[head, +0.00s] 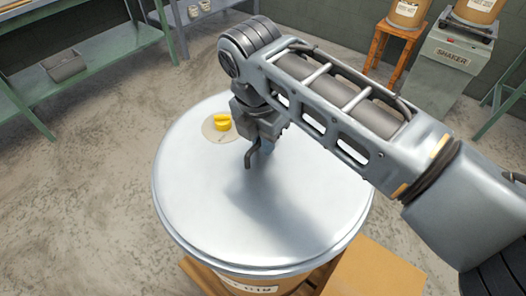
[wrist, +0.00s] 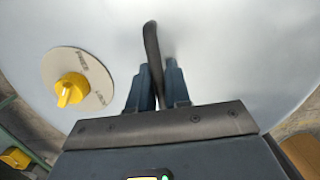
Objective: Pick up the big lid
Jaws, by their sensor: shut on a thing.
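The big lid (head: 290,215) is a wide silver disc on top of a drum (head: 262,284) in the middle of the head view. A yellow knob (head: 221,121) on a round beige plate sits left of its centre; the wrist view also shows this knob (wrist: 70,90). A dark curved handle (wrist: 153,55) rises from the lid. My gripper (wrist: 162,85) is shut on this handle, with a blue-grey finger on each side. In the head view my gripper (head: 262,148) is low over the lid's centre. I cannot tell whether the lid is raised off the drum.
A wooden pallet (head: 195,275) shows under the drum, with a tan box-like surface (head: 375,272) at its right. Green benches (head: 90,60) stand at the left. A shaker machine (head: 450,65) and an orange stool (head: 400,38) stand at the back right. Left floor is clear.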

